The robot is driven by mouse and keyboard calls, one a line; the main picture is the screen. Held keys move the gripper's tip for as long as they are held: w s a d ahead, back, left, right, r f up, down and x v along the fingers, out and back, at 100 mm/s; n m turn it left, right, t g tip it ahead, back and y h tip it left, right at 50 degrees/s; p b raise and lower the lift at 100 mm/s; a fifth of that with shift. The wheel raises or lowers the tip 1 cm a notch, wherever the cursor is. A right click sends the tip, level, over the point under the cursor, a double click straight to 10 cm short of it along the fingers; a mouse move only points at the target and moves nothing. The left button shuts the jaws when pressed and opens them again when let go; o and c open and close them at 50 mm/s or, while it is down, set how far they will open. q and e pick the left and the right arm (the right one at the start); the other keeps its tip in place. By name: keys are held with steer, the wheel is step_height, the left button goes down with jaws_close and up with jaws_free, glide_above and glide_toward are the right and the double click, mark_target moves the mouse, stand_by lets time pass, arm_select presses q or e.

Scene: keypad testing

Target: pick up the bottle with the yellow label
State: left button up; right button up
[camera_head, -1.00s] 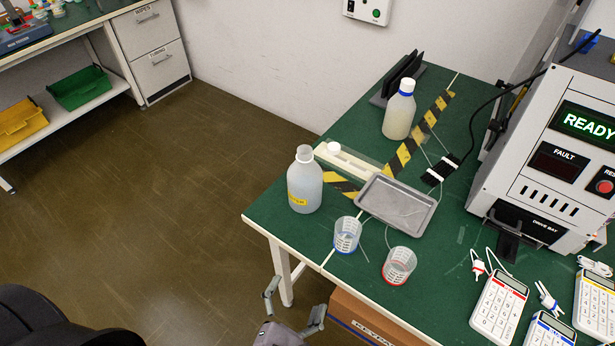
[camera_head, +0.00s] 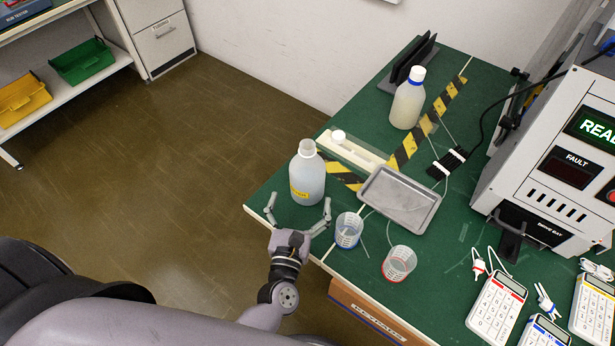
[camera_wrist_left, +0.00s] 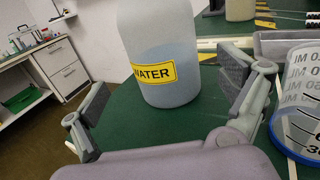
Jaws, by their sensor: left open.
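The bottle with the yellow label (camera_head: 307,174) stands upright and uncapped near the left corner of the green table (camera_head: 462,235). In the left wrist view the bottle (camera_wrist_left: 160,50) shows a yellow WATER label and clear liquid, and its top is cut off. My left gripper (camera_head: 298,213) is open and empty at the table's front edge, just in front of the bottle. In the left wrist view its two fingers (camera_wrist_left: 168,95) are spread, with the bottle ahead between them and apart from both. My right gripper is not in view.
A blue-rimmed cup (camera_head: 348,231) stands close to the right of my left gripper. A red-rimmed cup (camera_head: 399,264), a grey tray (camera_head: 398,199), a white strip with a cap (camera_head: 352,150) and a blue-collared bottle (camera_head: 407,100) are near. Keypads (camera_head: 496,303) lie at right.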

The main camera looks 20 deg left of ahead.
mark_target(307, 180)
arm_select(q)
steer(key=shift+w, duration=0.6)
steer(key=w, duration=0.1)
steer(key=w+p, duration=0.1)
steer(key=w, duration=0.2)
steer(key=shift+w+r+p, duration=0.2)
steer(key=shift+r+p, duration=0.05)
steer(key=shift+p, duration=0.15)
steer(key=shift+w+a+f, duration=0.1)
steer(key=shift+w+a, duration=0.05)
steer(key=shift+w, duration=0.15)
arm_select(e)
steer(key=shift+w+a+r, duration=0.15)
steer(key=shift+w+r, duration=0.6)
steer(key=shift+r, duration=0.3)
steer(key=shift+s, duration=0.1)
arm_select(q)
steer(key=c, duration=1.6)
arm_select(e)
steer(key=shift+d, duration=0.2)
